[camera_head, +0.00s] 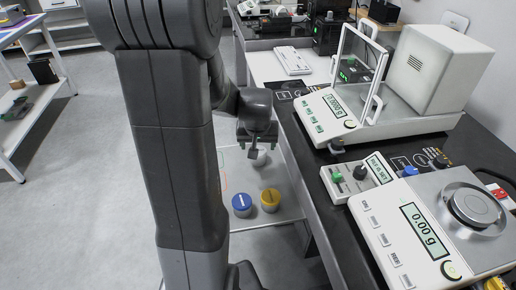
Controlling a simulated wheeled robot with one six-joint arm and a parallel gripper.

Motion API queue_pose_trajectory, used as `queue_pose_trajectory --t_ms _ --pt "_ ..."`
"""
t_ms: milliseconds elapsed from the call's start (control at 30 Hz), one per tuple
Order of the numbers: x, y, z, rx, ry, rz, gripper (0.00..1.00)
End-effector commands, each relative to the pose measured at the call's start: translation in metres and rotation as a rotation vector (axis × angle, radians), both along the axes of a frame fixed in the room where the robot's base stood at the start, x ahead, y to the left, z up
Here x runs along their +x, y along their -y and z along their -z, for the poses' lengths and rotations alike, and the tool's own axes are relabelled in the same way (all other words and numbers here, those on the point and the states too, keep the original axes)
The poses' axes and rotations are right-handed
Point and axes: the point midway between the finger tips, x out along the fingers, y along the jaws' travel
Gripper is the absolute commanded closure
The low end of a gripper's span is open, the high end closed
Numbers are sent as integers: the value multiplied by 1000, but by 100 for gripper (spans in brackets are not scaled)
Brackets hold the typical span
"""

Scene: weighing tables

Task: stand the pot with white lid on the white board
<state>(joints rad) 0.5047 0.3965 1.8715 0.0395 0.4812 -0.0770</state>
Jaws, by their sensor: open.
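The pot with the white lid (260,159) stands on a pale, flat surface (285,198) beside the dark bench, in the head view. My gripper (257,145) is open, pointing down just above or at this pot. Its fingers partly cover the pot, and I cannot tell whether they touch it. I cannot tell for certain which surface is the white board. A white area (262,66) lies on the bench further back.
A balance with a glass shield (335,118) and a second balance (385,240) stand on the dark bench (330,215) at right. A white keyboard (292,60) lies behind.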

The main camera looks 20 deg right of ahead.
Motion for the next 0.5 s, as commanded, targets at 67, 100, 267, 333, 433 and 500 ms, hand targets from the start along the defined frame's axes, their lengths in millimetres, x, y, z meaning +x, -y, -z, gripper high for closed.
queue_pose_trajectory --t_ms 67,100,267,333,433,500 --pt "-5 -2 -16 -2 4 0 30" --pt "-7 -3 -22 -1 3 0 30" --pt "-14 -7 -39 -1 2 0 30" --pt "-16 -8 -43 0 1 0 30" --pt "-17 -8 -46 0 0 0 30" --pt "-18 -9 -47 0 0 1 30"
